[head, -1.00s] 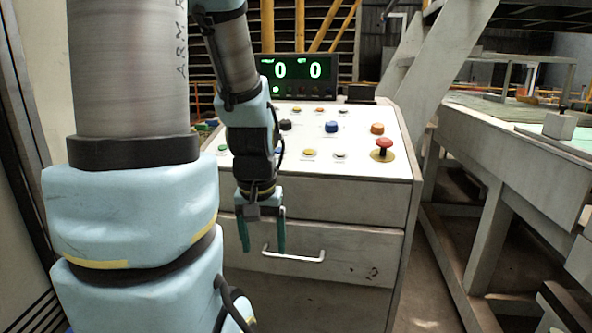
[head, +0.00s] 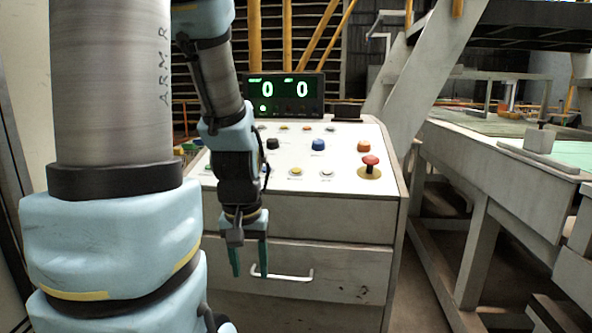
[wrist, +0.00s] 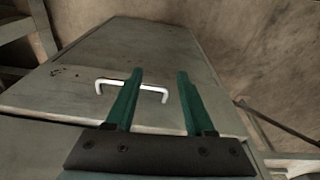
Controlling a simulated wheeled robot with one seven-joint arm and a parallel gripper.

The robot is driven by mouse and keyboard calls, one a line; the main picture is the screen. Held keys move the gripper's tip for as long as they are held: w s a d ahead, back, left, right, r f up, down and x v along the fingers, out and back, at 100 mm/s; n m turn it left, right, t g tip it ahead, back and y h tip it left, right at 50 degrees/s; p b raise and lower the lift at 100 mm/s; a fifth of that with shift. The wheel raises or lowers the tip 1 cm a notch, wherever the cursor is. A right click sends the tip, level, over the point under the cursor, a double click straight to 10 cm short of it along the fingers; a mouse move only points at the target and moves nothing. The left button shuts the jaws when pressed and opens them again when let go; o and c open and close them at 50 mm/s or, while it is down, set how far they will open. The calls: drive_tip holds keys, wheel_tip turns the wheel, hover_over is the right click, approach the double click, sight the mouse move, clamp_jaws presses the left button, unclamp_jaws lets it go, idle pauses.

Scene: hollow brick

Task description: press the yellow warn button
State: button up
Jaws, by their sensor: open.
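A yellow button (head: 296,171) sits in the front row of the sloped white control panel (head: 343,184), just left of a pale button (head: 327,172). Its label is too small to read. Another small yellowish button (head: 283,127) is in the back row. My gripper (head: 250,275) is open and empty, pointing down in front of the drawer cabinet, below and left of the front yellow button. In the wrist view my gripper (wrist: 155,75) shows its two green fingers apart, with a drawer handle behind them. No button shows in the wrist view.
A red mushroom button (head: 370,161), an orange button (head: 363,146), a blue button (head: 318,145) and a black knob (head: 272,144) share the panel. A display (head: 285,94) reading 0 and 0 stands behind. A drawer handle (head: 290,277) juts out near my fingers. A grey bench (head: 500,160) stands right.

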clamp_jaws()
idle(1.4)
